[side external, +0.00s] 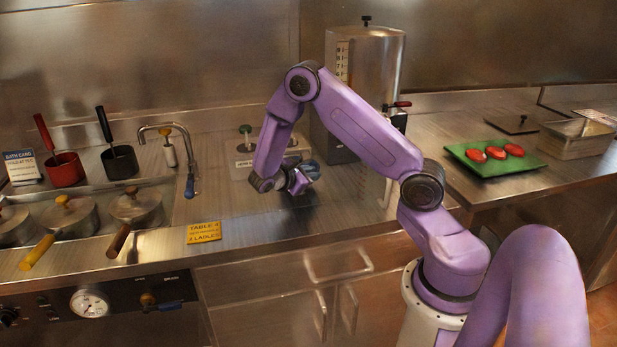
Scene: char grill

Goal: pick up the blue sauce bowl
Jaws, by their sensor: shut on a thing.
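The blue sauce bowl (311,168) is a small dark blue shape at the end of my gripper (304,179). My gripper is shut on it, in front of the steel dispenser and above or at the counter. I cannot tell whether the bowl touches the counter. The purple wrist and fingers hide part of the bowl, and its tilt is too small to make out.
Behind stands a tall steel dispenser (372,70). A steel plate with lidded inserts (243,160) lies left of my gripper. Further left are a tap (188,160), red pot (65,170), black pot (120,163) and lidded pans (135,207). A green tray (480,166) lies right.

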